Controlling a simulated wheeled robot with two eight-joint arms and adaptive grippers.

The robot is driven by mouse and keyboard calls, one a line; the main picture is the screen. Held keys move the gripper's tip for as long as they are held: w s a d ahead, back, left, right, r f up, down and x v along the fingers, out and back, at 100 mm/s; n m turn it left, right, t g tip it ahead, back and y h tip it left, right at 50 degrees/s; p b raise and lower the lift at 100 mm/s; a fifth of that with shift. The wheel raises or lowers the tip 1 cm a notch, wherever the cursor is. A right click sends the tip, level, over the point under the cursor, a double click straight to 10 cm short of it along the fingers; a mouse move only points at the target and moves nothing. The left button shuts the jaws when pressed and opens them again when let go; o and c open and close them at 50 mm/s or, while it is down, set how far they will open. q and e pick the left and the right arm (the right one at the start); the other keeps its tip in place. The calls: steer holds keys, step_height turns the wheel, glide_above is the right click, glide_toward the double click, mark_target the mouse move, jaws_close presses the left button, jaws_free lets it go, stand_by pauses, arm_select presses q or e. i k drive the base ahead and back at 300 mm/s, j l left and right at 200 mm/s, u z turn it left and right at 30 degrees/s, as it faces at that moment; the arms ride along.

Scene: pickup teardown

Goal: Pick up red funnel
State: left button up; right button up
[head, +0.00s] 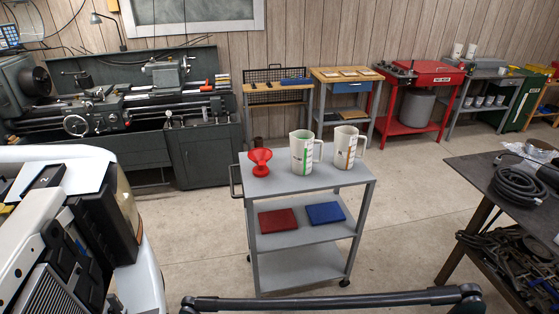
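The red funnel (260,162) stands on the top shelf of a grey wheeled cart (281,182), near its left end, wide mouth up. Two white measuring jugs stand to its right: one with a green scale (302,154), one with an orange scale (345,149). The funnel is apart from both jugs and nothing covers it. Neither of my grippers shows in the head view.
The cart's middle shelf holds a red item (278,221) and a blue item (325,212). A dark bar (330,301) crosses the bottom. A white and black structure (90,230) fills the left. A dark workbench (490,185) stands right. Floor between cart and workbench is clear.

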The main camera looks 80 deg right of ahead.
mark_target(260, 156)
steer(key=j+z, duration=0.15)
steer(key=z, duration=2.55)
steer(key=i+j+u, duration=0.15)
steer(key=i, duration=0.65)
steer(key=i+j+u, duration=0.15)
steer(key=i, duration=0.65)
